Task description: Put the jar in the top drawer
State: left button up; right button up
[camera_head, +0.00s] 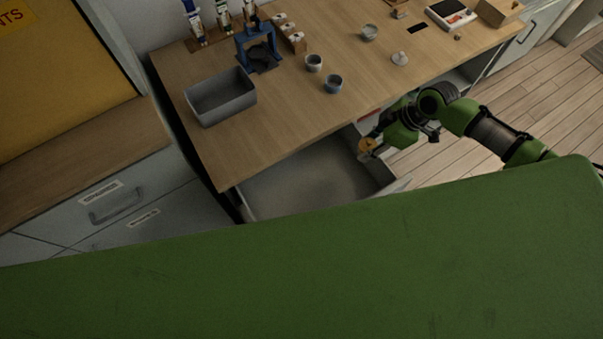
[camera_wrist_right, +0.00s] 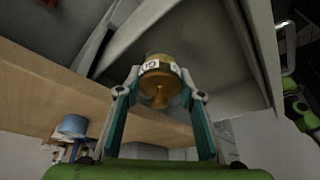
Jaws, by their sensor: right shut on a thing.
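The jar (camera_wrist_right: 158,75) is amber-gold with a white lettered label and a knob on its end, in the right wrist view. My right gripper (camera_wrist_right: 162,95) is shut on it, one finger on each side. In the head view the jar (camera_head: 365,145) is a small yellow shape at the tip of my right gripper (camera_head: 371,150). It is near the right wall of an open drawer (camera_head: 305,188) under the wooden worktop. The drawer's floor looks empty; its front part is hidden by my green body. I cannot tell the jar's height over the drawer. My left gripper is not in view.
The worktop (camera_head: 220,145) edge overhangs the back of the drawer. On it stand a grey bin (camera_head: 222,98), a blue stand (camera_head: 258,50), grey cups (camera_head: 333,84) and a scale (camera_head: 451,13). A closed drawer cabinet (camera_head: 105,205) is at left.

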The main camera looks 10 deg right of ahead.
jog(key=shift+w+d+f, duration=0.1)
jog(key=shift+w+d, duration=0.1)
jog(key=shift+d, duration=0.05)
jog(key=a+f+b, duration=0.3)
jog(key=a, duration=0.1)
jog(key=a+f+b, duration=0.2)
jog(key=a+b, duration=0.1)
jog(key=a, duration=0.1)
jog(key=w+a+f+b, duration=0.1)
jog(key=a+f+b, duration=0.1)
jog(key=a+f, duration=0.1)
jog(key=shift+a+f+b, duration=0.35)
jog(key=shift+a+b, duration=0.05)
jog(key=shift+a, duration=0.25)
jog(key=shift+a+f, duration=0.2)
jog(key=shift+a, duration=0.1)
jog(key=shift+a+f+b, duration=0.25)
jog(key=shift+f+b, duration=0.1)
jog(key=shift+b, duration=0.25)
notch_tip(320, 180, down, 3)
jog(key=b, duration=0.4)
jog(key=shift+w+a+f, duration=0.1)
jog(key=shift+f, duration=0.1)
jog(key=shift+r, duration=0.1)
